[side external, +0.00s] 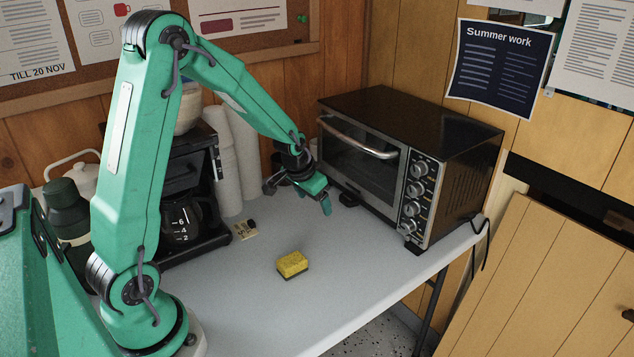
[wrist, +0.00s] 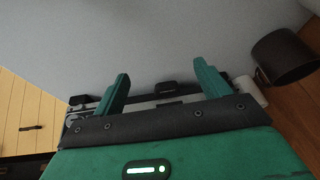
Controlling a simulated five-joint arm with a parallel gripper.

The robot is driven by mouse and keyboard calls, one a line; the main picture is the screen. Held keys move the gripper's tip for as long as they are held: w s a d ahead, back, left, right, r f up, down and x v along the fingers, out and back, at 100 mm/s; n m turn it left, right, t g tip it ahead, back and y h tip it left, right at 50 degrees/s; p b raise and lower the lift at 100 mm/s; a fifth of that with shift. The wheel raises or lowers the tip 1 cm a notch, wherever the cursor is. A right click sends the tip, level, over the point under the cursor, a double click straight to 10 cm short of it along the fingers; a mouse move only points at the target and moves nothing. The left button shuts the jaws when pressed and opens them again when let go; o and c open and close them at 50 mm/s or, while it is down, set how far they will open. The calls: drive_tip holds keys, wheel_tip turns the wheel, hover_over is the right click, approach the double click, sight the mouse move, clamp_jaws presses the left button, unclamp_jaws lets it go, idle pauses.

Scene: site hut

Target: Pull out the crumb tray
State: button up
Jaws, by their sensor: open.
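The toaster oven (side external: 400,150) stands at the back right of the table, its glass door closed. A black tab (side external: 348,199), which looks like the crumb tray's handle, shows low at the oven's front. In the wrist view the black tab (wrist: 167,88) appears between my two fingers, beyond their tips or level with them; I cannot tell which. The rest of the tray is hidden under the oven. My gripper (side external: 298,197) is open and empty, low in front of the oven's left part. Its fingers also show in the wrist view (wrist: 162,80), apart from each other.
A dark mug (wrist: 283,58) stands close beside my gripper. A coffee maker (side external: 190,200) and stacked white cups (side external: 240,150) stand to the left. A yellow sponge (side external: 292,264) lies on the table (side external: 350,270), which is clear in front of the oven. A cord hangs at the oven's right.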

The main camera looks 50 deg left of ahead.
hover_over(346, 198)
drive_tip(key=s, duration=0.3)
drive_tip(key=shift+w+d+f, duration=0.25)
drive_tip(key=shift+w, duration=0.1)
drive_tip(key=shift+x, duration=2.2)
drive_tip(key=shift+d, duration=0.1)
drive_tip(key=shift+c, duration=0.2)
drive_tip(key=c, duration=1.3)
drive_tip(key=s, duration=1.6)
drive_tip(key=o, duration=1.3)
drive_tip(key=shift+o, duration=0.2)
